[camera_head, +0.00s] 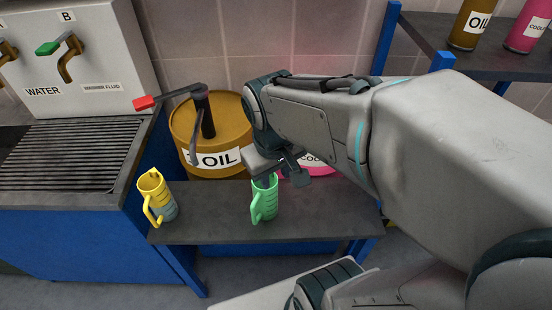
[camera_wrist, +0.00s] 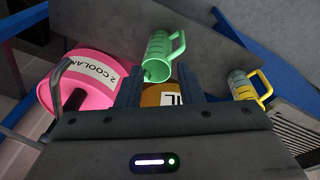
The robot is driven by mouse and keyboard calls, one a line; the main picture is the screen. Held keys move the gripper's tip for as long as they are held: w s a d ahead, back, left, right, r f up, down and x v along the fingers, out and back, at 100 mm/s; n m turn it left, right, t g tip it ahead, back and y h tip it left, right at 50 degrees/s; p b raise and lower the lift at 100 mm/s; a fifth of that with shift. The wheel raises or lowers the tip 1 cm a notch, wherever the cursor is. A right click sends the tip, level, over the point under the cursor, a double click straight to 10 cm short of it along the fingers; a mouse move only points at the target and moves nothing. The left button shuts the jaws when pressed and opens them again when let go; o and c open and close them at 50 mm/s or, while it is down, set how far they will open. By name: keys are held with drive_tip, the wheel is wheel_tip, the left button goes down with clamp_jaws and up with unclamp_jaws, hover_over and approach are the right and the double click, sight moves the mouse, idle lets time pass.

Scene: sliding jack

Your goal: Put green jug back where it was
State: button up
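The green jug (camera_head: 264,198) stands upright on the grey bench shelf (camera_head: 220,228), right of the yellow jug (camera_head: 158,196), with its handle toward the front left. My gripper (camera_head: 280,177) is just above and behind the green jug's rim, pointing down. In the wrist view the fingers (camera_wrist: 158,84) are apart, one on each side of the green jug's mouth (camera_wrist: 157,68). I cannot tell whether they touch it. The yellow jug also shows in the wrist view (camera_wrist: 244,88), with bluish-grey on its body.
An oil drum (camera_head: 205,125) with a red-handled pump stands behind the shelf. A pink coolant drum (camera_head: 318,168) is partly hidden by my arm. The dispenser (camera_head: 85,60) and grated counter (camera_head: 75,155) are left. Upper right, a shelf (camera_head: 425,28) holds oil and coolant containers.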

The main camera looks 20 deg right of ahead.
drive_tip(key=shift+s+d+r+m+t+y, duration=0.2)
drive_tip(key=shift+s+d+r+m+t, duration=0.15)
drive_tip(key=shift+s+m, duration=0.25)
drive_tip(key=shift+s+d+r+m+t+y, duration=0.25)
drive_tip(key=shift+s+m+t, duration=0.1)
drive_tip(key=shift+s+m, duration=0.25)
drive_tip(key=shift+a, duration=0.1)
idle(0.5)
